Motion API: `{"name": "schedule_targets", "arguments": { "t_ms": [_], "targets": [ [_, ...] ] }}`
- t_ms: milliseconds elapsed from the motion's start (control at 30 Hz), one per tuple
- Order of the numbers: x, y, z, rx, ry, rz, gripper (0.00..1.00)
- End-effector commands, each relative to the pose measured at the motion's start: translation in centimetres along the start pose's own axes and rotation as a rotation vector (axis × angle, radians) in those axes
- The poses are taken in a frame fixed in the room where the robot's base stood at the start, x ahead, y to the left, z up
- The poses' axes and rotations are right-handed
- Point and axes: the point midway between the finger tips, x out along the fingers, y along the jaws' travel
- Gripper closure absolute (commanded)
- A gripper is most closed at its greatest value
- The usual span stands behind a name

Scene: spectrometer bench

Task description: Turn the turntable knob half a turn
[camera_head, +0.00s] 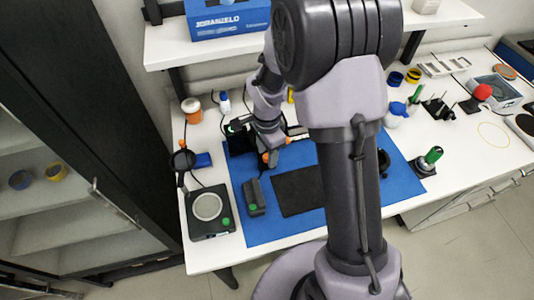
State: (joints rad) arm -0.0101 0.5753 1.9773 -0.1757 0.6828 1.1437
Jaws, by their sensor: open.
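My gripper (276,150) is over the back left of the blue mat (240,228), with orange fingertips pointing down and apart. It is open, and I see nothing between its fingers. Right by it on the left is a black device (238,142) with a small green spot, partly behind my wrist. I cannot tell from this view which part is the turntable knob. My arm covers the middle of the bench and may hide it.
A dark box with a pale round plate (208,207) stands at the front left. A small grey device (254,196) and a black pad (298,191) lie on the mat. A green-topped item (432,156) stands at the right. A shelf with a blue box (226,18) overhangs the back.

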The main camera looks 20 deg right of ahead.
Motion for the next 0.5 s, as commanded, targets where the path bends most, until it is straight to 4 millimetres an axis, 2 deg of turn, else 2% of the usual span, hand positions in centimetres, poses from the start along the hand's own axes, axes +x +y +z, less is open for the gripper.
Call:
{"name": "schedule_targets", "arguments": {
  "t_ms": [167, 400, 500],
  "targets": [
    [-0.04, 0.01, 0.0, 0.0, 0.0, 0.0, 0.55],
    [-0.06, 0.01, 0.0, 0.0, 0.0, 0.0, 1.0],
    [-0.06, 0.01, 0.0, 0.0, 0.0, 0.0, 1.0]
  ]
}}
